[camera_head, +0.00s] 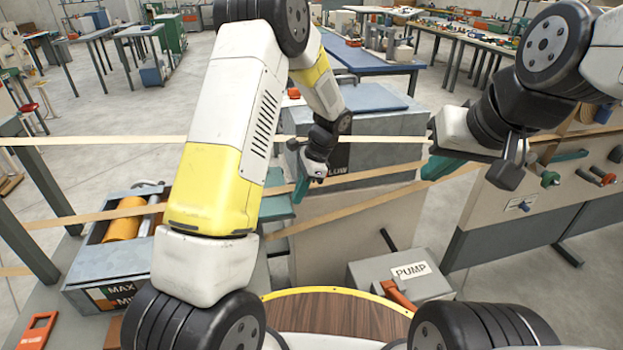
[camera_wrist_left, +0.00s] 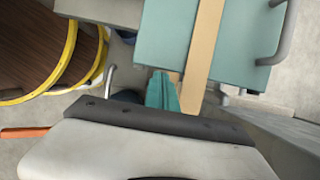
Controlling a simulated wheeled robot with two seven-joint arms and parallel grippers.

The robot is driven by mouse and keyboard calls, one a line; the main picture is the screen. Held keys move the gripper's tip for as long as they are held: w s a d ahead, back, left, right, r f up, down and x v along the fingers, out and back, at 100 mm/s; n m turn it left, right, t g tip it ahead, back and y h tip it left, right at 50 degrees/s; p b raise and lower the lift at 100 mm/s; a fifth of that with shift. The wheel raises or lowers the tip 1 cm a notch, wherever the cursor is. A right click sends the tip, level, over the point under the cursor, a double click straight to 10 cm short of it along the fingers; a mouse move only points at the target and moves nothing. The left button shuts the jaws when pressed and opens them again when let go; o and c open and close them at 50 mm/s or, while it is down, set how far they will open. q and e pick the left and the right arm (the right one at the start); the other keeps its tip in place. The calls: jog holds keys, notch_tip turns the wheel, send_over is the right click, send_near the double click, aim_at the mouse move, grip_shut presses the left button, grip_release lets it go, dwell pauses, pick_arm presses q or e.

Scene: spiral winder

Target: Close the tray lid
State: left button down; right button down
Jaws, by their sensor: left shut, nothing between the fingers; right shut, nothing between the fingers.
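A teal panel (camera_head: 278,198), which may be the tray lid, shows in the head view beside my left forearm, partly hidden by it. In the left wrist view a teal panel (camera_wrist_left: 238,45) with a grey bar handle (camera_wrist_left: 286,35) lies beyond my fingers. My left gripper (camera_head: 301,188) points down just right of the panel, its teal fingers (camera_wrist_left: 162,92) together and empty. I cannot tell whether they touch the panel. An open grey box (camera_head: 110,262) holding an orange roller (camera_head: 126,219) sits at left. My right gripper (camera_head: 440,167) is shut and empty, well to the right.
Tan straps (camera_head: 100,141) stretch across the workspace, close to both grippers. A grey PUMP box (camera_head: 380,268) stands low in the middle. A yellow-rimmed wooden drum (camera_head: 335,312) is nearest me. A panel with knobs (camera_head: 585,170) stands at right.

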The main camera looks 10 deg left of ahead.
pick_arm(q)
jog(key=shift+a, duration=0.1)
jog(key=s+a, duration=0.2)
jog(key=a, duration=0.4)
jog(key=s+a, duration=0.2)
jog(key=a, duration=0.3)
jog(key=s+a, duration=0.2)
jog(key=a, duration=0.4)
jog(key=shift+s+a, duration=0.3)
jog(key=shift+a, duration=0.05)
jog(key=shift+a, duration=0.1)
jog(key=v, duration=0.7)
jog(key=shift+d, duration=0.25)
jog(key=shift+w+d+r, duration=0.1)
jog(key=shift+d+r, duration=0.25)
jog(key=shift+r, duration=0.15)
jog(key=s+d+r+n+t+h, duration=0.3)
jog(key=s+d+r+n+t, duration=0.1)
jog(key=s+r, duration=0.5)
jog(key=s+d+r+n+t+h, duration=0.3)
jog(key=s+d+r+n, duration=0.4)
jog(key=s+r+n, duration=0.2)
jog(key=shift+d+r+t, duration=0.35)
jog(key=shift+r+t, duration=0.05)
jog(key=shift+r, duration=0.05)
